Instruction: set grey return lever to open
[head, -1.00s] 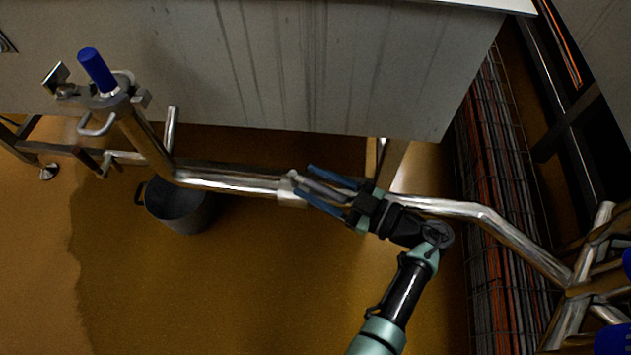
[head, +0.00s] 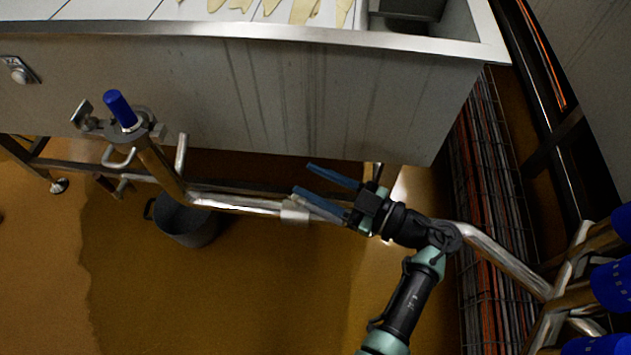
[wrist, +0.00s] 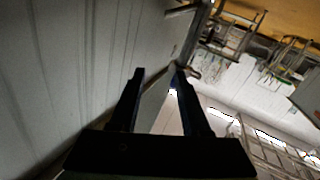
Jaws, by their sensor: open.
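The grey valve body (head: 295,213) sits on the horizontal steel pipe below the tank. A pale grey bar, apparently the return lever (head: 322,213), runs right from it along the pipe, partly hidden by my lower finger. My gripper (head: 302,178) is open, its blue fingers pointing left and slightly up. It appears above and right of the valve body; whether a finger touches the lever I cannot tell. In the wrist view my two dark fingers (wrist: 158,72) are apart with nothing visible held between them; the lever cannot be made out there.
The steel tank (head: 300,95) overhangs the pipe. A blue-handled valve (head: 122,110) stands at the left on the rising pipe. A grey bucket (head: 187,225) stands on the floor below. Cable trays (head: 480,210) and blue-handled valves (head: 612,285) lie right. The front floor is open.

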